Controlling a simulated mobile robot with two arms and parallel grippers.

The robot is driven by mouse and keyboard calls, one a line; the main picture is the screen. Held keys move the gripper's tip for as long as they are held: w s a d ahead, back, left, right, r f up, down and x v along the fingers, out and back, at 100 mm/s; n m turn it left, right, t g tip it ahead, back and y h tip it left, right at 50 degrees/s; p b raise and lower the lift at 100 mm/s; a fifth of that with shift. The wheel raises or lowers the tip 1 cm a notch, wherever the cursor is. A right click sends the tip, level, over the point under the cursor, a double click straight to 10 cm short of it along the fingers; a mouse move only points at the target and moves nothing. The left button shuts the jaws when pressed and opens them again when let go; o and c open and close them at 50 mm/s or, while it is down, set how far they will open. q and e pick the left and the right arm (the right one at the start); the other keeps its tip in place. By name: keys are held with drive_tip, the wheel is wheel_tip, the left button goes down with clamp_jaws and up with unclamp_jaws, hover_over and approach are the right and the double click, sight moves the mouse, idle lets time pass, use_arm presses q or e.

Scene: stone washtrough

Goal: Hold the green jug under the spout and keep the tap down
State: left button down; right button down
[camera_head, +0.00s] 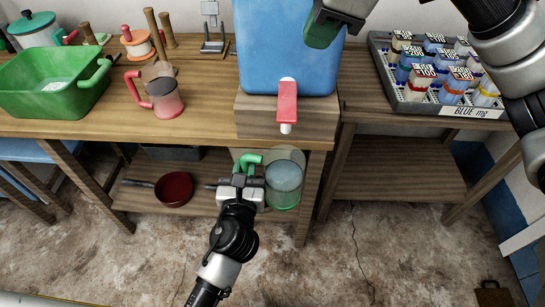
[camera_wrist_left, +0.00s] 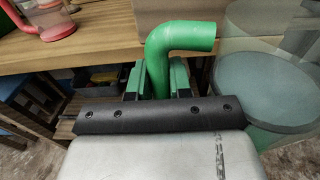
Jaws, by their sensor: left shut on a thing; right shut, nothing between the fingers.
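The clear green jug (camera_head: 285,198) hangs upright in front of the table edge, below the spout in the picture. A grey-blue level, apparently liquid, shows inside it. My left gripper (camera_head: 241,180) is shut on the jug's green handle (camera_wrist_left: 180,38). The jug also shows at the right of the left wrist view (camera_wrist_left: 268,95). The red tap (camera_head: 287,100) with its pale spout (camera_head: 286,128) is on the front of the blue container (camera_head: 285,50). No stream is visible. My right gripper (camera_head: 322,28) is shut and empty over the container's upper right, apart from the tap.
The container stands on a wooden block (camera_head: 262,117) at the table's front edge. A pink cup (camera_head: 165,98) and a green basin (camera_head: 50,85) stand to the left. A tray of bottles (camera_head: 385,65) is at the right. A dark red pan (camera_head: 174,188) lies on the lower shelf.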

use_arm(q)
drive_tip(key=shift+s+r, duration=0.1)
drive_tip(key=shift+s, duration=3.2)
